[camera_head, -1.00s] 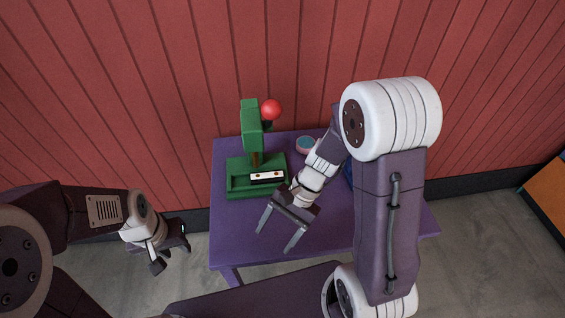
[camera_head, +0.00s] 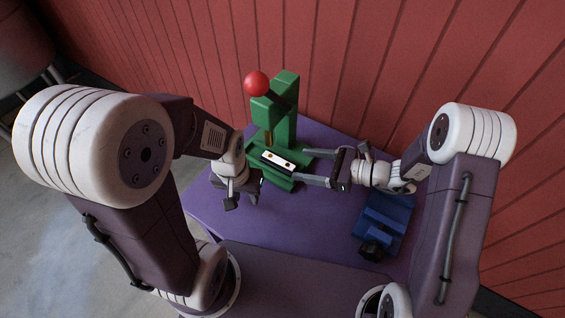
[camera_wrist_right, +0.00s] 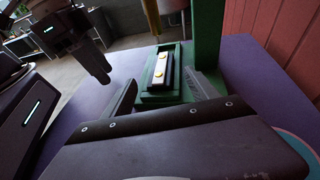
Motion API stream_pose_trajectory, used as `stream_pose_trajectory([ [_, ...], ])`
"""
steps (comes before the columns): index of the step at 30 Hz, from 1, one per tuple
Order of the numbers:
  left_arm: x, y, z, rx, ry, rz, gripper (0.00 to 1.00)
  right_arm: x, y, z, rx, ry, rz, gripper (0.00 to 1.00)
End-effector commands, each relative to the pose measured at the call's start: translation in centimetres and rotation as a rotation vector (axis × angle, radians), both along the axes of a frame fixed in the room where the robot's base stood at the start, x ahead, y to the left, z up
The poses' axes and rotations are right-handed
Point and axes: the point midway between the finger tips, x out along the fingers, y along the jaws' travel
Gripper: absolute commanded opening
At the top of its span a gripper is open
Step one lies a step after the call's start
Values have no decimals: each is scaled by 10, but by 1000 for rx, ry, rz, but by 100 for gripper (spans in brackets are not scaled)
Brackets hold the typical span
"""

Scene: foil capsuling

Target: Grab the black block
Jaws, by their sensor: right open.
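The black block (camera_head: 278,161), with a white top strip and two gold dots, lies on the base of the green press (camera_head: 287,110). It also shows in the right wrist view (camera_wrist_right: 160,72), ahead of my right gripper (camera_wrist_right: 163,84). My right gripper (camera_head: 304,167) is open and empty, its fingers pointing left at the block from the right. The fingertips are close to the block; I cannot tell if they touch it. My left gripper (camera_head: 246,196) hangs left of the press with its fingers apart, holding nothing visible.
The press carries a red ball (camera_head: 256,83) above the block. A blue fixture (camera_head: 385,220) with a black knob (camera_head: 372,249) stands at the right of the purple table (camera_head: 250,232). A teal round edge (camera_wrist_right: 298,148) shows at lower right in the wrist view. The front middle of the table is clear.

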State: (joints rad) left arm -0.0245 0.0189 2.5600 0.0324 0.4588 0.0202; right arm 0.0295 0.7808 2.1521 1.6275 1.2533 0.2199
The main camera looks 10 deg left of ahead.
Motion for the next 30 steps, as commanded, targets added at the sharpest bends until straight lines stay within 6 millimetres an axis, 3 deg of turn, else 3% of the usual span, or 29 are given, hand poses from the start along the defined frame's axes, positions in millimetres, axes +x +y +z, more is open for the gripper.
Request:
stream_pose_trajectory([
  [3,0,0,2,0,0,0,36,2,14,-4,-1,-1,3,68],
  [8,0,0,3,0,0,0,36,3,19,-5,-1,0,1,68],
  [15,0,0,11,0,0,0,36,9,58,-17,-2,1,4,68],
  [23,0,0,11,0,0,0,36,11,65,-19,-1,-2,1,68],
  [24,0,0,11,0,0,0,36,11,65,-19,-1,-2,1,65],
  [26,0,0,11,0,0,0,36,11,64,-19,-1,-2,1,49],
  [30,0,0,11,0,0,0,36,11,64,-19,-2,-2,1,10],
])
